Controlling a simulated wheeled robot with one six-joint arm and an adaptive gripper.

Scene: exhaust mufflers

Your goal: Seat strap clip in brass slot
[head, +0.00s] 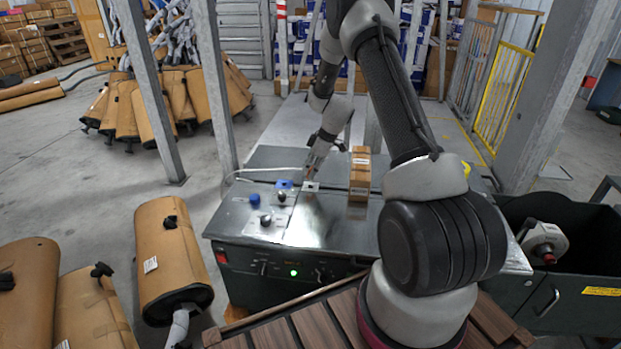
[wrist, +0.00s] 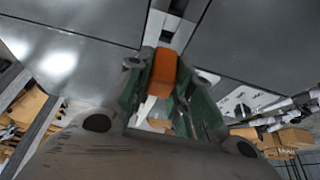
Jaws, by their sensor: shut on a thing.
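In the wrist view my gripper (wrist: 160,75) has green fingers shut on an orange-brown piece (wrist: 163,72), which I take to be the strap clip. A pale metal fitting with a dark opening (wrist: 172,28) lies just beyond the piece's far end; I cannot tell whether they touch. In the head view my gripper (head: 314,160) points down over the back of the grey machine top, above a small pale plate with a dark hole (head: 311,187). The clip is too small to make out clearly there. No fitting shows a clear brass colour.
A dark bin (head: 570,290) stands at right. Wrapped mufflers (head: 170,250) stand at left.

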